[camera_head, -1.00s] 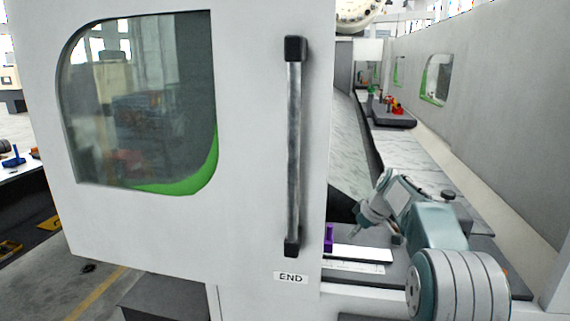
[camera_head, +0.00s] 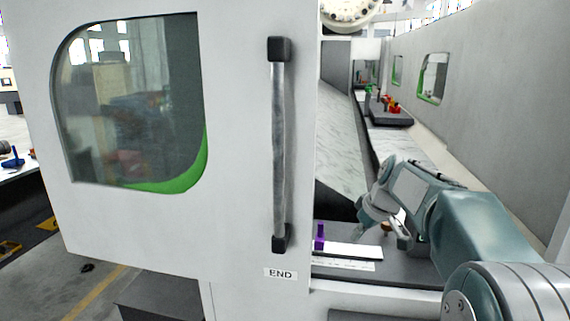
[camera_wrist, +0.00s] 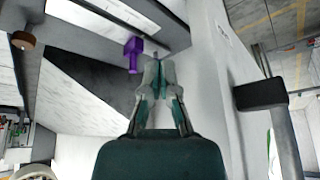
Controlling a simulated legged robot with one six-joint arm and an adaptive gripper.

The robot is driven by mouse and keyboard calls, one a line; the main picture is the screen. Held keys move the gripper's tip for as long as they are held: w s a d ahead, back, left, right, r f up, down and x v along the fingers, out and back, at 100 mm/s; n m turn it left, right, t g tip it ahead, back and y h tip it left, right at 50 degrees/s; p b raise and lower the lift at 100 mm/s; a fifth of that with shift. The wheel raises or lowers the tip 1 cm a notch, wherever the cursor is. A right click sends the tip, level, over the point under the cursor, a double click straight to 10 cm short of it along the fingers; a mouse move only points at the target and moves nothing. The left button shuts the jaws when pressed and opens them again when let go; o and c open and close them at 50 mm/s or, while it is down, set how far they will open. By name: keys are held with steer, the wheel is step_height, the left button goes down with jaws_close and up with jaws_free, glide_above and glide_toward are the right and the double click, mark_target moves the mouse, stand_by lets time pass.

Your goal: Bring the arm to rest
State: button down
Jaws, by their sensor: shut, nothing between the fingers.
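My arm reaches in from the lower right of the head view, past the edge of the white door (camera_head: 240,110).
The handle also shows at the right of the wrist view (camera_wrist: 262,95). A grey wall (camera_head: 490,120) runs along the right. A dark tray (camera_head: 390,115) with coloured parts stands farther back.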

steer(key=s+a+r+m+h, duration=0.1)
steer(key=s+a+m, duration=0.1)
steer(key=s, duration=0.7)
steer(key=s+a+r+m+h, duration=0.1)
steer(key=s+r+m, duration=0.1)
steer(key=s, duration=0.7)
steer(key=s+f+m, duration=0.1)
steer(key=s+f, duration=0.2)
steer(key=s, duration=0.4)
steer(key=s+f+m+t+h, duration=0.1)
steer(key=s+f+m, duration=0.1)
steer(key=s, duration=0.6)
steer(key=shift+d+f+t, duration=0.3)
steer(key=shift+d+f, duration=0.05)
steer(key=shift+f, duration=0.55)
steer(key=shift+d, duration=0.1)
